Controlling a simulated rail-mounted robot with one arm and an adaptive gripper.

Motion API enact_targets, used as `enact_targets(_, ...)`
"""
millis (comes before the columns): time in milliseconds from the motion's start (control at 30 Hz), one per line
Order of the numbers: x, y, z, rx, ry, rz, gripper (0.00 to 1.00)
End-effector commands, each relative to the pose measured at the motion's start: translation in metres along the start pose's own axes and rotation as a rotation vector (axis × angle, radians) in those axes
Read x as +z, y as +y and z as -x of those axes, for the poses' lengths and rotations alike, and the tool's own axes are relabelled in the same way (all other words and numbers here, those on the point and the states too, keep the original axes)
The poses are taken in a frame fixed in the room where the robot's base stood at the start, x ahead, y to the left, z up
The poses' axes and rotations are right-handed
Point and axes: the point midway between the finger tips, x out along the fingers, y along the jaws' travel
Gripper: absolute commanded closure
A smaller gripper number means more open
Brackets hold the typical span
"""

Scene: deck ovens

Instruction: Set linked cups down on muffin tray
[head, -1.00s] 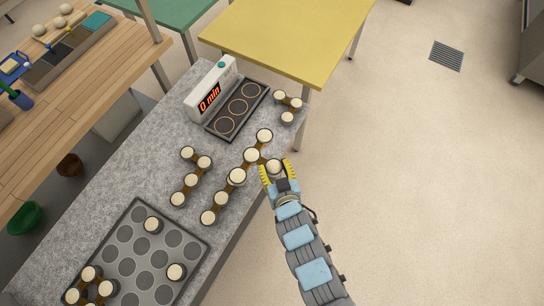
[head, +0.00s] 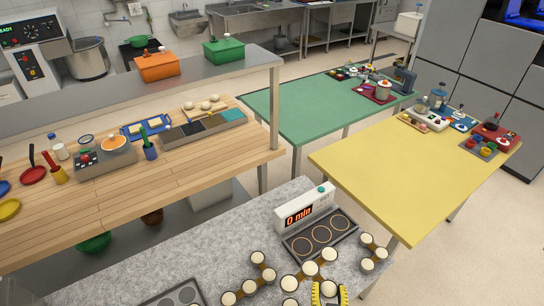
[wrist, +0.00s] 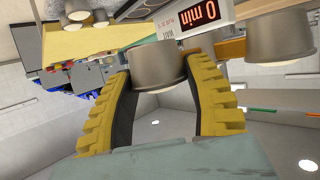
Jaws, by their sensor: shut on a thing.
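My gripper (head: 328,293) is at the bottom edge of the head view, its yellow fingers closed around one cream-topped cup of a linked chain of cups (head: 310,268). In the wrist view the held grey cup (wrist: 158,70) sits between the two fingers, with another cup (wrist: 280,52) to its right. The near end of the chain is cut off, and I cannot tell whether it is clear of the counter. The muffin tray (head: 172,291) shows only its far corner at the bottom left.
A second linked group (head: 268,275) stands left of the held chain, and a smaller one (head: 381,252) to its right. Behind is a timer unit (head: 304,209) with three round plates. The grey counter (head: 150,255) has bare room beyond the tray. A yellow table (head: 400,165) stands at right.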

Motion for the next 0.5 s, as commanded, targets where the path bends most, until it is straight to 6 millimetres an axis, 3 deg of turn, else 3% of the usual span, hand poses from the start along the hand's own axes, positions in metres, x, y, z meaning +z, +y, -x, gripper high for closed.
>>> enact_targets(200,-0.025,-0.04,-0.033,-0.042,0.004,0.013,0.87)
enact_targets(500,-0.046,-0.109,-0.066,-0.102,0.0,0.039,0.88)
